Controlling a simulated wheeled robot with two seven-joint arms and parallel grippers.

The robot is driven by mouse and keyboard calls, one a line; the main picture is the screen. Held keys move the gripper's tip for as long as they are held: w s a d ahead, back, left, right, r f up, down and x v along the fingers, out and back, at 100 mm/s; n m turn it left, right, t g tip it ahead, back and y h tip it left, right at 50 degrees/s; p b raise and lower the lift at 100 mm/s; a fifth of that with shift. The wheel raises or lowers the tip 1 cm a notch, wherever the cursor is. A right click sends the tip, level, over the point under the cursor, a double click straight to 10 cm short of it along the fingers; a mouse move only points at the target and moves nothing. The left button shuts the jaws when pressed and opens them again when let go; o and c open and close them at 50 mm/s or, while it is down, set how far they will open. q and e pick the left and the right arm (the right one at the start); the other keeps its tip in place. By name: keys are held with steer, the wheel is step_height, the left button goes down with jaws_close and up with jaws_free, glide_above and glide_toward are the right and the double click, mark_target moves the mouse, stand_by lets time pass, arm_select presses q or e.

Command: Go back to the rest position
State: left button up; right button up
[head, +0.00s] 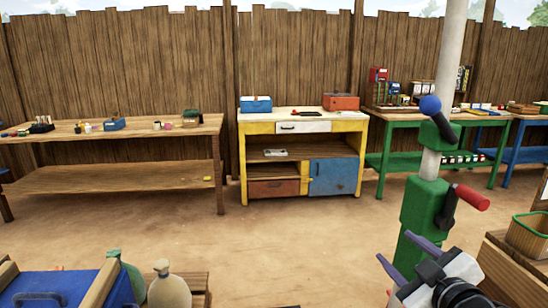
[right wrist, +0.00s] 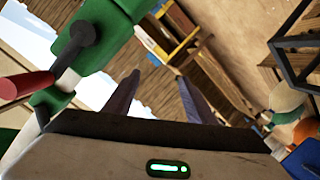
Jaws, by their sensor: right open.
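My right gripper (head: 397,248) is at the lower right of the head view, with its two purple-grey fingers apart and nothing between them. The right wrist view shows the same open fingers (right wrist: 159,76). A green clamp-like fitting (head: 425,205) on a pale upright pole (head: 451,55) stands just beyond the gripper. It has a lever with a red handle (head: 472,197) and a second one with a blue ball (head: 430,105). In the right wrist view the green fitting (right wrist: 95,45) and red handle (right wrist: 25,86) are at the left, apart from the fingers. My left gripper does not show.
A yellow workbench (head: 350,126) stands at the back, with a wooden table (head: 75,136) to its left and a green one (head: 400,118) to its right. Sacks (head: 169,290) and a blue-covered box (head: 60,284) are at the lower left. The middle floor is clear.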

steer(key=s+a+f+m+g, duration=0.15)
steer(key=s+f, duration=0.25)
steer(key=f, duration=0.4)
steer(key=s+a+f+m+g+y, duration=0.15)
steer(key=s+f, duration=0.25)
steer(key=f, duration=0.4)
steer(key=s+a+f+g+h, duration=0.15)
steer(key=s+f, duration=0.25)
steer(key=f, duration=0.4)
steer(key=s+a+f+m+g+y, duration=0.1)
steer(key=s+a+f+m+g, duration=0.1)
steer(key=s+f, duration=1)
steer(key=s+a+m, duration=0.1)
steer(key=s+a, duration=0.1)
steer(key=s, duration=0.2)
steer(key=shift+s+a+f, duration=0.25)
steer(key=shift+a+f, duration=0.05)
steer(key=shift+a, duration=0.05)
